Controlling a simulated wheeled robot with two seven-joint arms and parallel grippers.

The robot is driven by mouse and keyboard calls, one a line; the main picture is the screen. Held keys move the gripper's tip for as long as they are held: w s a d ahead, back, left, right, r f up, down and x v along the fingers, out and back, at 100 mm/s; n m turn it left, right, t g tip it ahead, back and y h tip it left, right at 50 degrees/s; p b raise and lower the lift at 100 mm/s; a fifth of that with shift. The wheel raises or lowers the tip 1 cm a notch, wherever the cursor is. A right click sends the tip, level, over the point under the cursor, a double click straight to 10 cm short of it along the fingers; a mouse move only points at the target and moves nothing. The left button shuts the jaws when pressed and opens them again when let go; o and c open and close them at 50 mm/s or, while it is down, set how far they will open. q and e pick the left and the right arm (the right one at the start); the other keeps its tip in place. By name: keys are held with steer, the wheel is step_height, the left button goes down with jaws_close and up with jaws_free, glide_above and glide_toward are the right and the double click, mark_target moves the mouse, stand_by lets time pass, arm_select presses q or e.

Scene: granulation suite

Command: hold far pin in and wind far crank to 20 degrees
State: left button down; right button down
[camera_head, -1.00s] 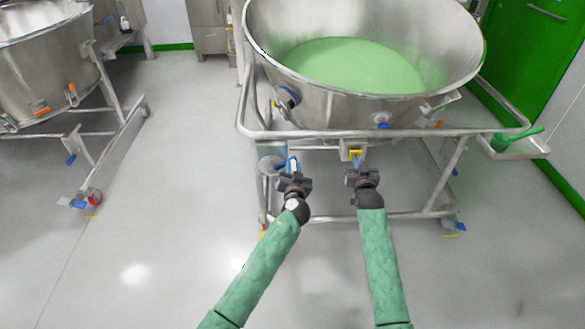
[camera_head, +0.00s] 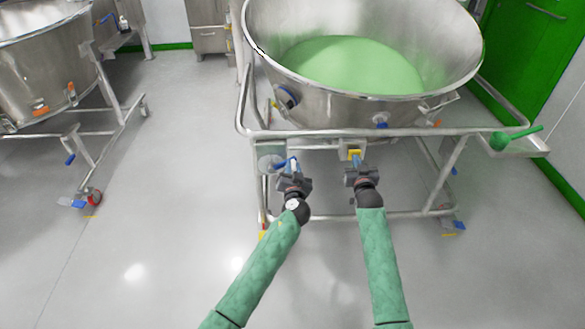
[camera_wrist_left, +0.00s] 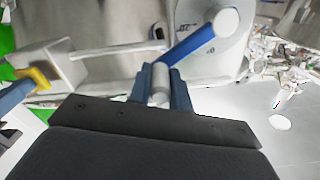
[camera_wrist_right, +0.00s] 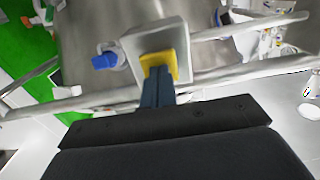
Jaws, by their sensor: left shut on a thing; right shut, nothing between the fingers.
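The far crank is a blue arm with a pale hub and grip, on a round grey dial plate (camera_wrist_left: 205,45) below the bowl's frame rail. My left gripper (camera_head: 290,170) is shut on the pale crank grip (camera_wrist_left: 160,82); the blue crank arm (camera_wrist_left: 188,45) slants from the grip up to the hub. The yellow far pin (camera_wrist_right: 158,64) sits in a square metal housing (camera_wrist_right: 150,37) to the right of the crank in the head view. My right gripper (camera_wrist_right: 157,92) is shut and empty, with its blue fingertips against the pin. Its exact depth cannot be told.
A steel bowl (camera_head: 262,50) with green contents stands on a tubular frame. Another steel vessel (camera_head: 45,65) on a wheeled frame stands at the left. The floor between the frames is clear.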

arm_select(q)
steer(key=shift+d+f, duration=0.35)
steer(key=shift+f, duration=0.35)
steer(key=shift+r, duration=0.1)
stand_by(1.1)
arm_select(e)
steer(key=s, duration=0.8)
stand_by(0.7)
arm_select(q)
steer(key=c, duration=1.1)
jaws_free()
steer(key=shift+s, duration=0.1)
